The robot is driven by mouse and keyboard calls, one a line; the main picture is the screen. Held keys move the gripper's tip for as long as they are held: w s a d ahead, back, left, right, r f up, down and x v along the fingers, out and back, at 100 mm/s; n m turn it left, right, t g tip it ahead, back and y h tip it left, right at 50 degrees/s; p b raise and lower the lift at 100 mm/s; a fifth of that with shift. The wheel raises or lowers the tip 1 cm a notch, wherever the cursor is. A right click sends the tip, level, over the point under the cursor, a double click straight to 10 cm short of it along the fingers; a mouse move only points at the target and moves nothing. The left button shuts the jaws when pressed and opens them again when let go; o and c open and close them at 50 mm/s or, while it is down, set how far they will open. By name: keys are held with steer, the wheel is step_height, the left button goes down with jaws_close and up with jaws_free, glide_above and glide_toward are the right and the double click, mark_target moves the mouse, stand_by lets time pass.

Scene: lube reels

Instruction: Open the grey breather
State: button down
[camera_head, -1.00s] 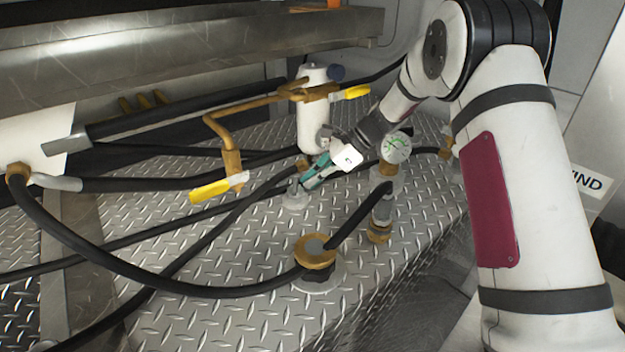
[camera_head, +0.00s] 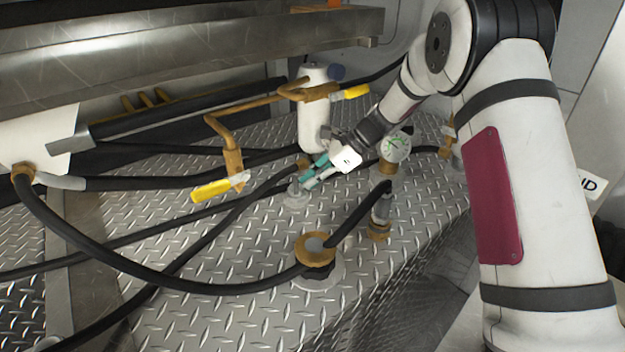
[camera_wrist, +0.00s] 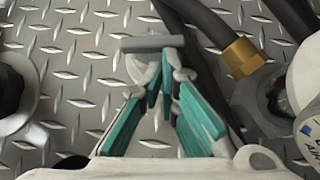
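The grey breather (camera_head: 296,197) is a small light-grey fitting on the diamond-plate tank top, in front of the white cylinder. In the wrist view a grey crossbar (camera_wrist: 153,43), apparently its top, lies just beyond the fingertips. My gripper (camera_head: 304,183) reaches down to the breather from the upper right, and its fingers partly cover it. In the wrist view its teal-padded fingers (camera_wrist: 160,75) converge at the breather. I cannot tell whether they touch or clamp it.
A pressure gauge (camera_head: 396,147) stands close right of my gripper and the white cylinder (camera_head: 312,125) behind it. A brass-collared hose fitting (camera_head: 315,247) is in front. Black hoses and a yellow-handled valve (camera_head: 212,189) lie to the left.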

steer(key=v, duration=0.7)
steer(key=shift+r, duration=0.2)
steer(key=shift+d, duration=0.15)
steer(key=shift+s, duration=0.1)
